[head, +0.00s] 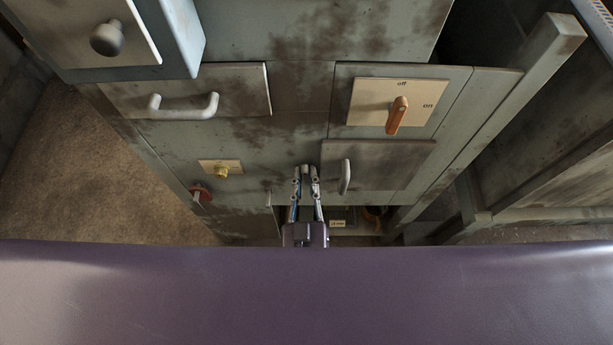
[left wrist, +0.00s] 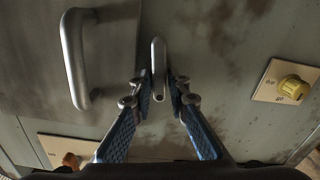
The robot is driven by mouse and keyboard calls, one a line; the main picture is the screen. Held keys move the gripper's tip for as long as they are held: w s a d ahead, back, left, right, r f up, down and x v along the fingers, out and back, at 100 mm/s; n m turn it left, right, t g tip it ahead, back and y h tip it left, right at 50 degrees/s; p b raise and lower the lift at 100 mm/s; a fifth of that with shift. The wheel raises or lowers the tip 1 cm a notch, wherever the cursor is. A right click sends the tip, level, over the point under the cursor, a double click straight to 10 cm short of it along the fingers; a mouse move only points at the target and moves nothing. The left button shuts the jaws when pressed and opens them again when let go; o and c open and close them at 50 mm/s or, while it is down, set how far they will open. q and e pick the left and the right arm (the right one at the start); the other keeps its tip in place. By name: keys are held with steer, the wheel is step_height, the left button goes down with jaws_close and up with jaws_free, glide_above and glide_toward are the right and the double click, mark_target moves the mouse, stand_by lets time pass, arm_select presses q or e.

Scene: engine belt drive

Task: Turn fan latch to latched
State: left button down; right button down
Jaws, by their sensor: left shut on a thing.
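The fan latch appears to be a small upright grey metal bar (left wrist: 159,62) on the cabinet front, beside the edge of a small door. In the head view only a bit of it shows above my fingertips. My left gripper (head: 305,174) reaches up to it from below. In the left wrist view the two blue-padded fingers (left wrist: 160,90) sit on either side of the bar's near end, shut on it. The latch's pivot and any markings are hidden or cannot be made out. My right gripper is in neither view.
The small door (head: 395,160) with its handle (head: 345,177) is just right of the gripper. An orange lever (head: 396,115) on an off/on plate is above it. A yellow knob (head: 222,171) and a red knob (head: 200,193) are to the left. A drawer handle (head: 183,108) sticks out above.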

arm_select(q)
steer(key=n, duration=0.3)
steer(key=shift+a+f+n, duration=0.2)
steer(key=shift+f+n, duration=0.05)
steer(key=shift+n, duration=0.05)
steer(key=shift+s+a+f+n+b, duration=0.15)
steer(key=shift+n+b, duration=0.6)
steer(key=shift+n, duration=1.25)
steer(key=shift+w+f+n+b, duration=0.15)
steer(key=shift+n+b, duration=0.6)
steer(key=shift+n, duration=1.25)
steer(key=shift+s+a+f+n+b, duration=0.2)
steer(key=shift+n+b, duration=0.55)
steer(key=shift+n, duration=1.25)
steer(key=shift+w+d, duration=0.1)
steer(key=shift+d, duration=0.05)
steer(key=c, duration=2.2)
jaws_free()
